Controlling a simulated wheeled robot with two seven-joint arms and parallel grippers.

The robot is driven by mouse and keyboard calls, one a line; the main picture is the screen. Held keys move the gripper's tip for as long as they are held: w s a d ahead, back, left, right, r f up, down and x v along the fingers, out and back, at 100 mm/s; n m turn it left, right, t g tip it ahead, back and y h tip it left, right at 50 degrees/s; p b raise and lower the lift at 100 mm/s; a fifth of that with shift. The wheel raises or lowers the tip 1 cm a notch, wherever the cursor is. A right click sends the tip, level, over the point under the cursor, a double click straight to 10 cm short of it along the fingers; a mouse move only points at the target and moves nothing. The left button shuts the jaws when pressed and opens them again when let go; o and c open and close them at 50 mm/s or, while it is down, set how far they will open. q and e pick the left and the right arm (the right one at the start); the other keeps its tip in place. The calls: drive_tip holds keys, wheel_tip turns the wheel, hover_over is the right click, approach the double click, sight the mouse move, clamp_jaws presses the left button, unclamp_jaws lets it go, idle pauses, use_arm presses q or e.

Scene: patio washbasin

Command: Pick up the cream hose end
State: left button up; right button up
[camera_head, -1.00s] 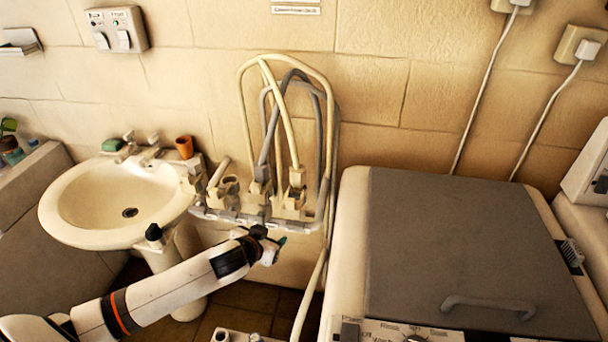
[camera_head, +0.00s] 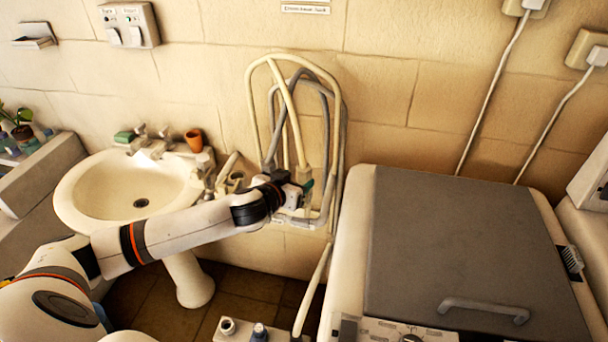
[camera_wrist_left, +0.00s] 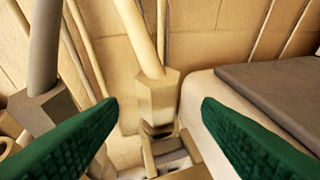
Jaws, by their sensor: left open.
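The cream hose end (camera_wrist_left: 158,98) is a cream hexagonal fitting at the foot of a cream hose. It stands upright in the middle of the left wrist view, between and beyond the green pads of my left gripper (camera_wrist_left: 160,103). The pads are apart, with a gap on both sides of the fitting. In the head view my left gripper (camera_head: 302,188) is at the hose rack, and its wrist hides most of the rack's fittings. The cream hose (camera_head: 290,110) loops up above it. A grey hose end (camera_wrist_left: 42,110) stands to the left. My right gripper is not in view.
The washbasin (camera_head: 85,212) is left of the rack, with an orange cup (camera_head: 194,140) on its back edge. A grey-lidded washing machine (camera_head: 460,240) stands close on the right. A white block with fittings (camera_head: 232,337) is low in front.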

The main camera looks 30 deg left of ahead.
sight(300, 176)
use_arm(q)
drive_tip(key=shift+w+p, duration=0.35)
drive_tip(key=shift+w, duration=0.05)
drive_tip(key=p+x, duration=0.1)
drive_tip(key=x, duration=0.3)
drive_tip(key=shift+p, duration=0.4)
drive_tip(key=shift+w+f, duration=0.15)
drive_tip(key=shift+w, duration=0.1)
drive_tip(key=c, duration=1.1)
